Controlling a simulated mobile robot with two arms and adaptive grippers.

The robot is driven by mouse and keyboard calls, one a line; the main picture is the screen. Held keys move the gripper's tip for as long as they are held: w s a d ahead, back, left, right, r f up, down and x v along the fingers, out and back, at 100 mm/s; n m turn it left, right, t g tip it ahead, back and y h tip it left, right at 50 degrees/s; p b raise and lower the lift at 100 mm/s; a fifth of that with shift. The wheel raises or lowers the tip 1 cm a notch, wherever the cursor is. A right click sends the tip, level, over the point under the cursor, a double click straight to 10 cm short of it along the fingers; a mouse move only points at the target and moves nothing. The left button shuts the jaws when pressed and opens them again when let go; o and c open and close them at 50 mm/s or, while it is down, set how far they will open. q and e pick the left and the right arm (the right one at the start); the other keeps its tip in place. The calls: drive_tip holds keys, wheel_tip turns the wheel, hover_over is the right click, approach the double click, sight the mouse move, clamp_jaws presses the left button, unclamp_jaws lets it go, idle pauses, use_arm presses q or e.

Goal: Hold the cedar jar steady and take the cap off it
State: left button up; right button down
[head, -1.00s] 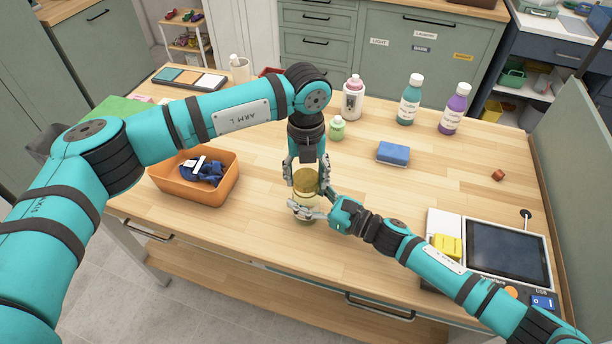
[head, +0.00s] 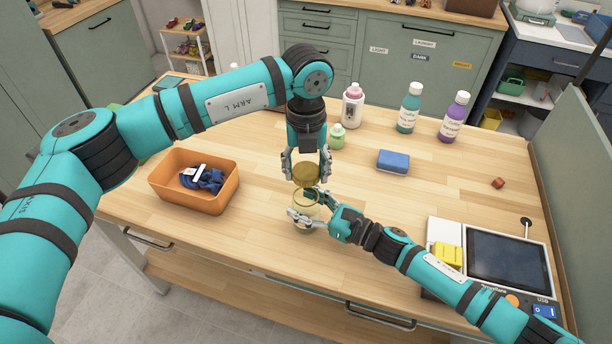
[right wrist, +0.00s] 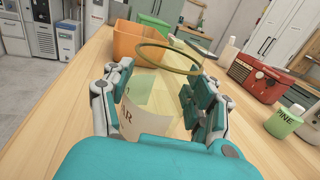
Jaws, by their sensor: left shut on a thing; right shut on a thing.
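The cedar jar (head: 306,208) stands upright on the wooden table. It is clear glass with a pale label ending in "AR" (right wrist: 148,118) in the right wrist view. My right gripper (head: 308,204) is shut on the jar's sides; its fingers flank the glass in the right wrist view (right wrist: 155,92). My left gripper (head: 306,170) points down above the jar and is shut on the round golden-brown cap (head: 306,175). The cap is off the jar, just above its mouth. The jar's rim (right wrist: 168,58) shows as an open ring in the right wrist view.
An orange bin (head: 225,197) with dark blue cloth is at left. A screen device (head: 490,248) is at right.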

drive_tip(key=shift+c, duration=1.4)
unclamp_jaws()
drive_tip(key=v, duration=1.2)
drive_tip(key=shift+a+f, duration=0.1)
drive_tip(key=shift+s, duration=0.1)
